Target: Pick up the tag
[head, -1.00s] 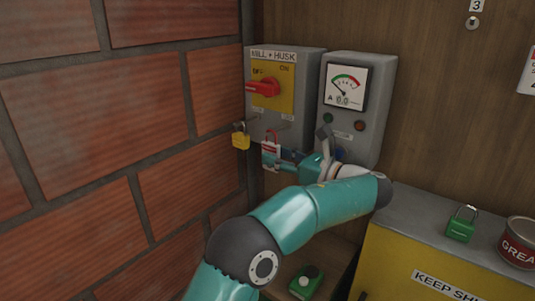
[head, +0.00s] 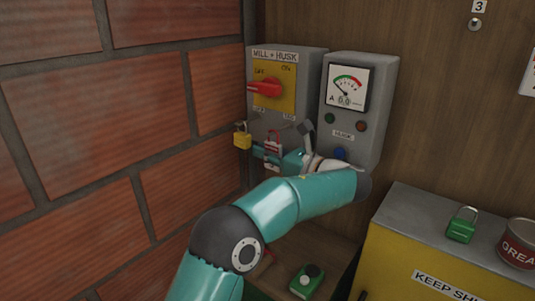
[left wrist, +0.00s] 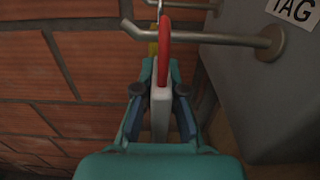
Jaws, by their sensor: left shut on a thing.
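The tag (head: 272,147), white and red with a red loop, is at a peg under the MILL + HUSK switch box. In the left wrist view the tag's pale body (left wrist: 160,103) stands upright, edge-on, between the fingers. Its red loop (left wrist: 165,48) crosses the metal peg (left wrist: 220,38); whether it still hangs there I cannot tell. My left gripper (head: 270,157) is shut on the tag, and its fingers also show in the left wrist view (left wrist: 160,108). The hand hides part of the tag. My right gripper is not in view.
A yellow padlock (head: 242,138) hangs close to the left of the tag. The switch box (head: 292,105) and the gauge box (head: 375,110) are close behind the hand. A brick wall (head: 120,150) bounds the left. A green padlock (head: 461,226) and a can (head: 519,244) stand at right.

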